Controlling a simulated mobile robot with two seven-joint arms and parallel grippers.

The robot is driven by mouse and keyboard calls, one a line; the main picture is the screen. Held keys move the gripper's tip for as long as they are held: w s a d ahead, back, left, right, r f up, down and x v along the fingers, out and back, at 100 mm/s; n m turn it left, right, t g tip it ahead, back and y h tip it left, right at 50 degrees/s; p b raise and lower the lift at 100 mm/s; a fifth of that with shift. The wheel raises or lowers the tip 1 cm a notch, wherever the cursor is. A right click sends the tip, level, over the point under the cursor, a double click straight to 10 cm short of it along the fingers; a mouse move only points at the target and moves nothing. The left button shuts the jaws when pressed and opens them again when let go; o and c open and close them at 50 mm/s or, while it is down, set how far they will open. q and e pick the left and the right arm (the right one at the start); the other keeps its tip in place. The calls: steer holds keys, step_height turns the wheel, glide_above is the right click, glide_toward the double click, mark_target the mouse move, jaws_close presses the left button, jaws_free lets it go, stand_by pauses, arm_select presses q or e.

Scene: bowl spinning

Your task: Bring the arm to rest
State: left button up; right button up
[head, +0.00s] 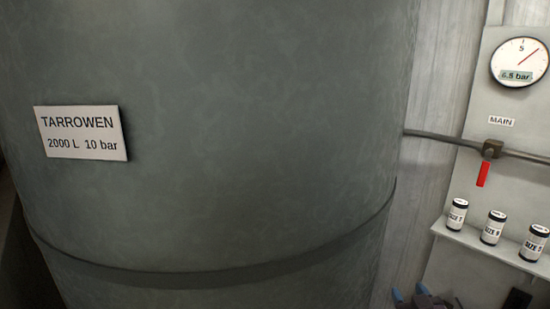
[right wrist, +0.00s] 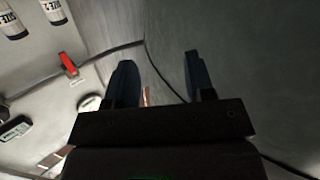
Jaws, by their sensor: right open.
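My right gripper (head: 411,294) shows only at the bottom edge of the head view, right of the grey tank and below the shelf. Its blue fingertips are visible and the rest is cut off or dark. In the right wrist view the two dark blue fingers of this gripper (right wrist: 162,74) stand apart, with nothing held between them. My left gripper is in neither view.
A large grey tank (head: 230,140) labelled TARROWEN fills the left and middle. At right are a pressure gauge (head: 519,62), a pipe (head: 430,135), a valve with a red lever (head: 483,174) hanging down, and a shelf (head: 480,240) holding three small canisters (head: 493,228).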

steer(key=s+a+f+g, duration=0.1)
steer(key=s+f+g, duration=0.1)
steer(key=s+f, duration=0.7)
steer(key=s+a+f+g, duration=0.1)
steer(key=s+f+g, duration=0.2)
steer(key=s+f, duration=0.6)
steer(key=s, duration=0.5)
steer(key=shift+s+a+m, duration=0.25)
steer(key=shift+a+m, duration=0.15)
